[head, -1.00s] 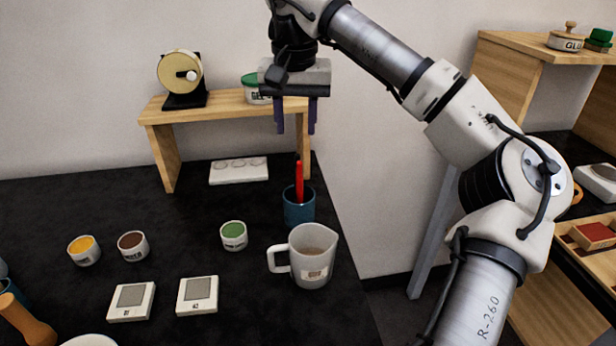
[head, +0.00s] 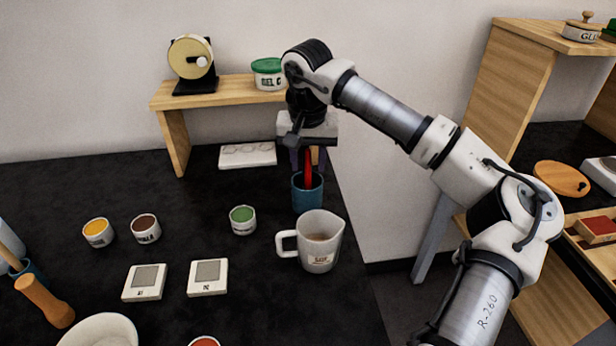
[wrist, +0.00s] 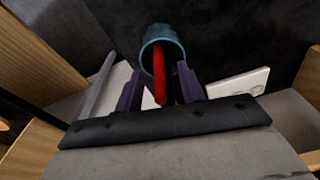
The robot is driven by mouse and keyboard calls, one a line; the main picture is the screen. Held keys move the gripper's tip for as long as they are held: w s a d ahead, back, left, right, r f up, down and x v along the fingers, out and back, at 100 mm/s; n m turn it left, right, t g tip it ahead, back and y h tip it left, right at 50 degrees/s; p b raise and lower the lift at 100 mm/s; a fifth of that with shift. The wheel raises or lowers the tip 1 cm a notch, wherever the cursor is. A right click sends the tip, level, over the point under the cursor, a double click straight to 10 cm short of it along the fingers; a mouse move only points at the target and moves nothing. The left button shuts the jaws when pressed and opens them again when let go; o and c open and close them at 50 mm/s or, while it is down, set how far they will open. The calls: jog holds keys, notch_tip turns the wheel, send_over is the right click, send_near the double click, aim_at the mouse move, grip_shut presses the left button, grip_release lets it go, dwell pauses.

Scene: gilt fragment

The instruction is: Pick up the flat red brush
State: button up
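The flat red brush (head: 308,168) stands upright in a blue cup (head: 307,195) at the right side of the black table. In the wrist view the red brush (wrist: 160,76) runs out of the blue cup (wrist: 162,38) and lies between my two fingers. My gripper (head: 309,160) points down just above the cup. Its fingers, seen in the wrist view (wrist: 159,84), are apart with a visible gap on both sides of the brush, so it is open. The brush's lower end is hidden in the cup.
A measuring jug (head: 318,255) stands close in front of the cup. A wooden shelf (head: 225,92) with a green-lidded tub (head: 268,74) is behind my gripper. A green paint pot (head: 243,220) is to the left. A white palette (head: 247,155) lies under the shelf.

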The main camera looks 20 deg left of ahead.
jog(key=shift+f, duration=0.55)
grip_shut()
jog(key=shift+r, duration=0.15)
